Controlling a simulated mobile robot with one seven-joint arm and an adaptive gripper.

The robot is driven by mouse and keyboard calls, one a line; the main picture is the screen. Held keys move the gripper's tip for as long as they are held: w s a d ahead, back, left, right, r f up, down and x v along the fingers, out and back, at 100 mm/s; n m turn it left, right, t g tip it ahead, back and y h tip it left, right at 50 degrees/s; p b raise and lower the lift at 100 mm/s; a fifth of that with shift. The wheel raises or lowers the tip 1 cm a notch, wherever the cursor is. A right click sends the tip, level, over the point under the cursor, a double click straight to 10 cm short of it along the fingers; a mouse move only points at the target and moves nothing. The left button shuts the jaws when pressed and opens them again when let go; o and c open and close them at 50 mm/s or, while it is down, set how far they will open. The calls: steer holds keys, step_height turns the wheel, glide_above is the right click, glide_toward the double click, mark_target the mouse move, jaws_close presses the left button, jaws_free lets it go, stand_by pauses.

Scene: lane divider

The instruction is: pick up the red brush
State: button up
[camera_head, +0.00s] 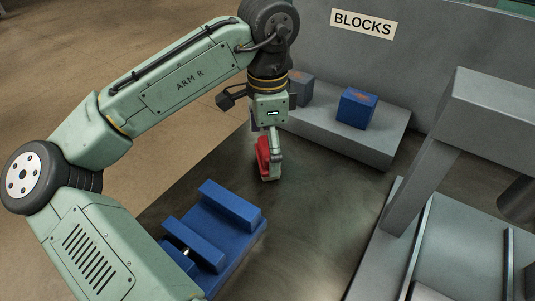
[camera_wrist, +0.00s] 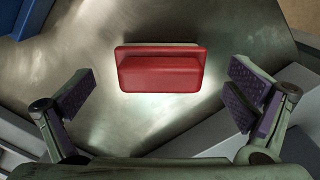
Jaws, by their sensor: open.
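The red brush (camera_wrist: 160,74) lies flat on the metal table, with a pale edge showing along its far side in the wrist view. In the wrist view my gripper (camera_wrist: 163,98) is open, one finger to the left of the brush and one to the right, with clear gaps on both sides. In the head view the brush (camera_head: 263,158) is partly hidden behind my gripper (camera_head: 270,165). The gripper points down over it. I cannot tell the exact height of the fingertips above the table.
A blue rack (camera_head: 232,205) with raised bars stands at the near left. A grey ledge (camera_head: 345,138) at the back bears a blue block (camera_head: 357,108) and a grey block (camera_head: 301,90), under a "BLOCKS" sign (camera_head: 362,23). A grey frame (camera_head: 430,165) rises on the right. Bare table lies between.

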steer(key=shift+f, duration=1.2)
steer(key=shift+c, duration=0.5)
steer(key=c, duration=1.3)
